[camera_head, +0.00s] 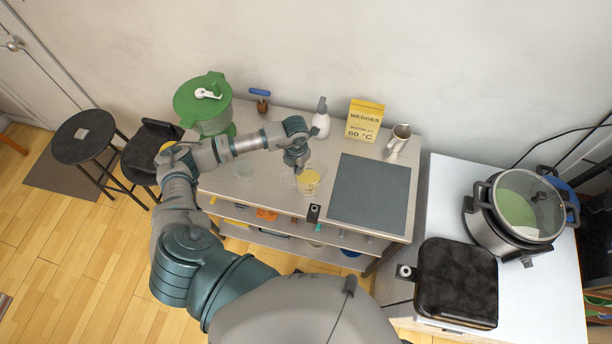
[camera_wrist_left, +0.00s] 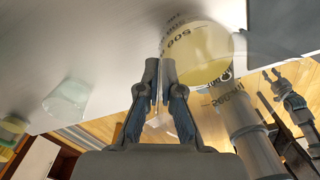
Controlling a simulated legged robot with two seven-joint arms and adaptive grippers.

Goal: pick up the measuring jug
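The measuring jug (camera_head: 309,181) is clear, with dark markings and yellow contents. It is near the front edge of the grey counter (camera_head: 262,196). In the left wrist view the jug (camera_wrist_left: 203,55) fills the upper middle, just beyond the fingers. My left gripper (camera_head: 296,163) reaches down beside the jug. In the wrist view its fingers (camera_wrist_left: 159,75) are nearly together, with a thin pale strip between them that looks like the jug's handle. The transparent handle is hard to make out. Whether the jug's base touches the counter is unclear.
A clear glass (camera_head: 243,168) stands left of the jug. A dark square plate (camera_head: 370,195) lies to its right, with a small black item (camera_head: 313,213) at the front edge. A white bottle (camera_head: 321,120), yellow box (camera_head: 364,121), metal pitcher (camera_head: 398,140) and green container (camera_head: 207,105) stand behind.

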